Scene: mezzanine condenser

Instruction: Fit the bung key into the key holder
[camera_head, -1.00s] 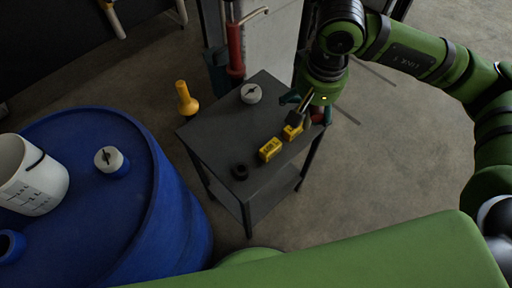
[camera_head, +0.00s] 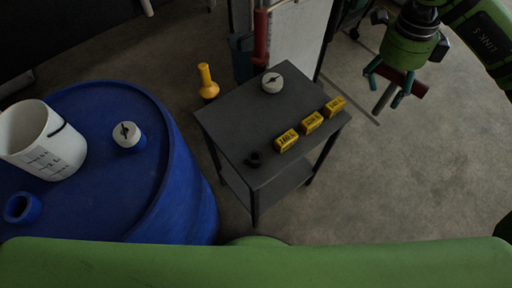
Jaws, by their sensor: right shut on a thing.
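My right gripper (camera_head: 388,82) hangs at the upper right, clear of the table. Its teal fingers are shut on a tool with a dark red crossbar and a grey shaft, which I take as the bung key (camera_head: 413,86). The shaft slants down and left over the floor, touching nothing. A small black ring-like piece (camera_head: 254,159) sits at the near left of the dark table top; it may be the key holder, but I cannot tell for sure. My left gripper is out of view.
The dark table (camera_head: 245,122) carries three yellow labelled blocks (camera_head: 311,122) along its right edge and a white cap (camera_head: 272,82) at the back. A blue drum (camera_head: 150,195) with a white bucket (camera_head: 45,145) stands left. A yellow object (camera_head: 206,82) stands behind.

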